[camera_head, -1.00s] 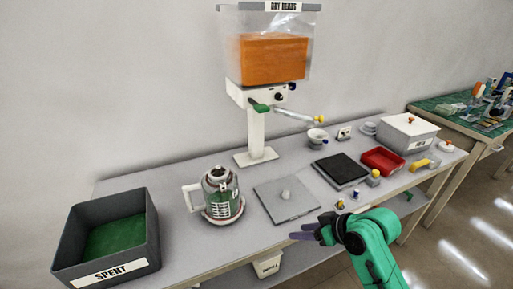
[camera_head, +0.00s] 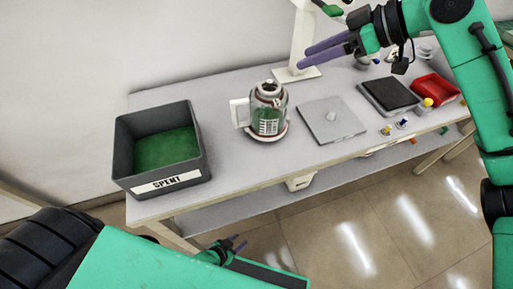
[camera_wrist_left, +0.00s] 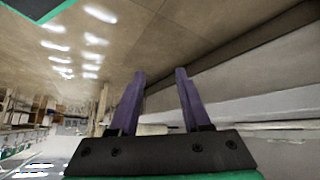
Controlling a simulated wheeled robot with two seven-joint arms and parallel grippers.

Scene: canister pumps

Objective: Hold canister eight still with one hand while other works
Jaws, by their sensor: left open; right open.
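A clear canister (camera_head: 268,110) with green contents, a grey lid and a white handle on its left stands upright on a round base on the table. Its label is too small to read, so I cannot confirm it is number eight. My left gripper (camera_head: 236,243) is low, in front of the table's front edge and apart from the canister. In the left wrist view its two purple fingers (camera_wrist_left: 160,75) are spread with nothing between them. My right gripper (camera_head: 304,57) is raised at the upper right of the canister, open and empty, not touching it.
A dark bin marked SPENT (camera_head: 190,178) with a green inside stands left of the canister. A grey plate (camera_head: 345,122) with a knob, a black pad (camera_head: 390,95) and a red tray (camera_head: 435,88) lie to the right. The tabletop (camera_head: 225,160) between bin and canister is clear.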

